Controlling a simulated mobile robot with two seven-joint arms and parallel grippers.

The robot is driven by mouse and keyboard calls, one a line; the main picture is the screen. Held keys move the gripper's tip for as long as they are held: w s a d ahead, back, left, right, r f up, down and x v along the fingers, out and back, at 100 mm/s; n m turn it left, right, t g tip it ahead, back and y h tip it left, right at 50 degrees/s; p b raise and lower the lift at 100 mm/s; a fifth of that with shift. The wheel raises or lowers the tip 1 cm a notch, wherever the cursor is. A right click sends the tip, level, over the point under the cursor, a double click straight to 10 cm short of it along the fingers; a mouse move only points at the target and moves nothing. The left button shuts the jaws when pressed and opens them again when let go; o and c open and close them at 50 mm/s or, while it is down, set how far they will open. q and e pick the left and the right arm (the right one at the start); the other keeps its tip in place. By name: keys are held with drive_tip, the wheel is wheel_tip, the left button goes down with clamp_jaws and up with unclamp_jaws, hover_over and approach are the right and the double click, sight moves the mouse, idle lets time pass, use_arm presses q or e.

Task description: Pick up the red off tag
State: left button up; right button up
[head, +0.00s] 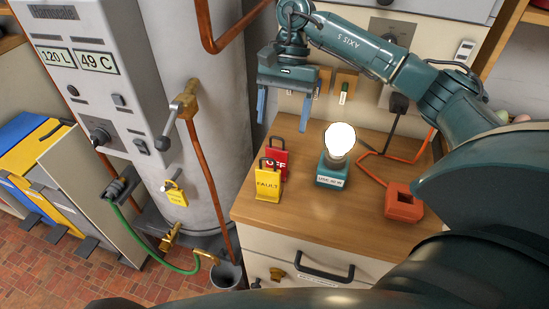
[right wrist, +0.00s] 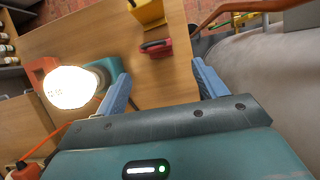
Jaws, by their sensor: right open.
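The red OFF tag (head: 280,165) stands on the wooden counter, partly hidden behind the yellow FAULT tag (head: 267,187). Its dark loop handle rises above it in the head view. In the right wrist view the red tag (right wrist: 158,48) shows small, beyond and between the fingertips, beside the yellow tag (right wrist: 149,14). My right gripper (head: 283,122) is open and empty, fingers pointing down, above and behind the red tag near the counter's back left corner. It is apart from the tag. My left gripper is not in view.
A lit bulb on a teal base (head: 332,174) stands right of the tags. An orange block (head: 403,203) with a cable lies farther right. The grey boiler (head: 170,140) with a copper pipe (head: 204,175) stands left of the counter. Bare wood lies in front of the bulb.

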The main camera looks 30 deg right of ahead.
sight(278, 157)
drive_tip(key=x, duration=0.4)
drive_tip(key=shift+s+a+f, duration=0.1)
drive_tip(key=shift+a+f, duration=0.05)
drive_tip(key=shift+f, duration=0.1)
drive_tip(key=shift+p+x, duration=0.95)
drive_tip(key=shift+x, duration=1.7)
drive_tip(key=shift+s, duration=0.1)
drive_tip(key=shift+c, duration=0.5)
drive_tip(key=c, duration=1)
drive_tip(key=shift+o, duration=0.2)
drive_tip(key=shift+r, duration=0.1)
